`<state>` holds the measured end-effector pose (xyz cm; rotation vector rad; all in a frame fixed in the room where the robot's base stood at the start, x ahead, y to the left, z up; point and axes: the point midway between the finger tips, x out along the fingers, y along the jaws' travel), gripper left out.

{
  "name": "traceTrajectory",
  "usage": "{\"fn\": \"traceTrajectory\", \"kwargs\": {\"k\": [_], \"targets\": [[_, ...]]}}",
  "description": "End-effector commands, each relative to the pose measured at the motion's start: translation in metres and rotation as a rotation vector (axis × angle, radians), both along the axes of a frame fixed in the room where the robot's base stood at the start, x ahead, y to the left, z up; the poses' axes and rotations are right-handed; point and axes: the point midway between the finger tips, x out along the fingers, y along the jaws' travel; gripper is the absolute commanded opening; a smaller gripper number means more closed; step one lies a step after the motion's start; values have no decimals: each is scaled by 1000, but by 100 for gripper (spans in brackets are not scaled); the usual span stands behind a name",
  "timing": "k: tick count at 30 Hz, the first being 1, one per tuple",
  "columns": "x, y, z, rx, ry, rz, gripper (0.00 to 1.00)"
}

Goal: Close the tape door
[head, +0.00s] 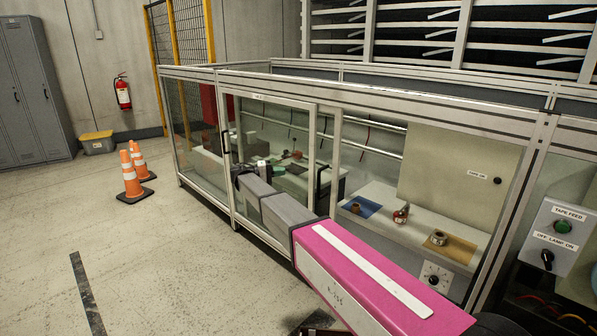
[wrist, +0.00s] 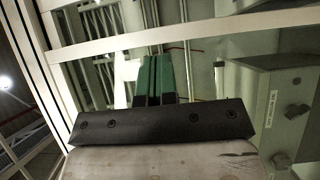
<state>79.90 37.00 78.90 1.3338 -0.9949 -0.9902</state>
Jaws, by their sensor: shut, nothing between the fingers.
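A framed, glazed door panel (head: 311,150) with a small label on its top rail stands in the front of a long metal-framed enclosure. Its label is too small to read, so I cannot tell for sure that it is the tape door. A dark upright handle (head: 226,142) shows at its left side. My gripper (wrist: 157,65) has its green-tipped fingers together and empty, in front of glazing and below a pale rail in the wrist view. In the head view my arm reaches to the panel's lower left and hides part of it. I cannot tell whether the fingers touch anything.
Inside, to the right, a bench (head: 395,210) holds a blue mat (head: 362,207), small parts and a tan mat (head: 460,250). A control box (head: 555,235) reads TAPE FEED. Orange cones (head: 130,175) stand at the left. The floor before the enclosure is mostly clear.

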Motion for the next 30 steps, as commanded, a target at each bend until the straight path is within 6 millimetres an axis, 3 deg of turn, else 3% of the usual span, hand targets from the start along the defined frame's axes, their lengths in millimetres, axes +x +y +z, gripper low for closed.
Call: {"fn": "traceTrajectory", "kwargs": {"k": [18,24,30], "targets": [[27,-100,-1,2,2,-1,0],[12,-122,-1,1,2,0,0],[8,-130,-1,1,3,0,0]]}}
